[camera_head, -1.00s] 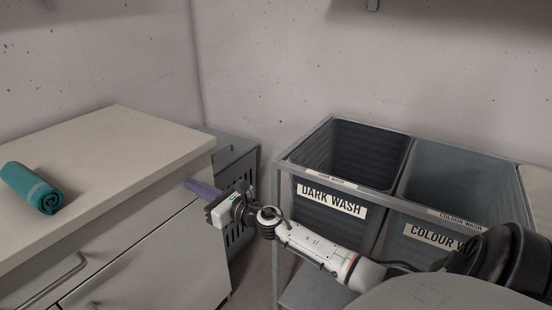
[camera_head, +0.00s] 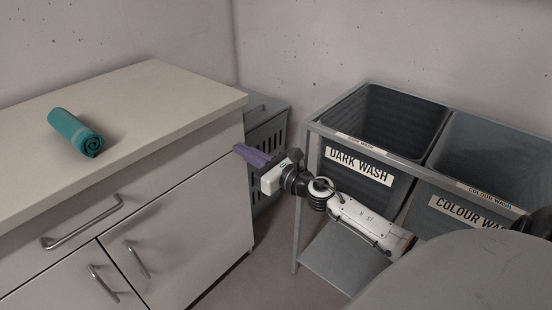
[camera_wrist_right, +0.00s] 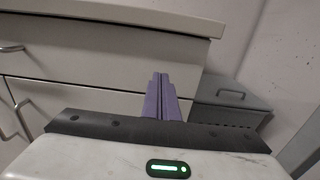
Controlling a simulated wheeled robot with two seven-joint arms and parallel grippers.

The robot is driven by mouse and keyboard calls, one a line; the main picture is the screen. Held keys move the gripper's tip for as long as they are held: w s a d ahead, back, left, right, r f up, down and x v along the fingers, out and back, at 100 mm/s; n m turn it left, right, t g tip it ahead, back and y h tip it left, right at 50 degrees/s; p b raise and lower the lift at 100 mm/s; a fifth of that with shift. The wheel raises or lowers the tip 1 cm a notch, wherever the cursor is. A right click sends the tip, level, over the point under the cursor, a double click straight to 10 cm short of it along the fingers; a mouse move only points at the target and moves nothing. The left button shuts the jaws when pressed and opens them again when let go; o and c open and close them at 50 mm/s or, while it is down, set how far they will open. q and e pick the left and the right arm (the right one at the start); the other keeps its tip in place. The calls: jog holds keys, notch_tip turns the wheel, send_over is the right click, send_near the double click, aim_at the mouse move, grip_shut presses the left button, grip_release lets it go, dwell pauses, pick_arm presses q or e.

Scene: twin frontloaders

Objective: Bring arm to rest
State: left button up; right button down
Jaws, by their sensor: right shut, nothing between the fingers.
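My right gripper (camera_head: 243,152) has purple fingers and is in front of the cabinet's right end, beside the dark wash bin. In the right wrist view its fingers (camera_wrist_right: 160,88) lie together, with nothing between them. They point toward the cabinet front. My right arm reaches in from the lower right, past the front of the bins. My left gripper is not in view.
A rolled teal towel (camera_head: 76,132) lies on the cabinet top (camera_head: 150,100). A frame at the right holds a dark wash bin (camera_head: 338,190) and a colour wash bin (camera_head: 440,222). Handles (camera_head: 82,222) stick out from the cabinet front.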

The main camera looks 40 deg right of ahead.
jog(key=s, duration=0.7)
jog(key=shift+d+b, duration=0.3)
jog(key=shift+d, duration=0.15)
jog(key=shift+s+f, duration=0.1)
jog(key=shift+s, duration=0.05)
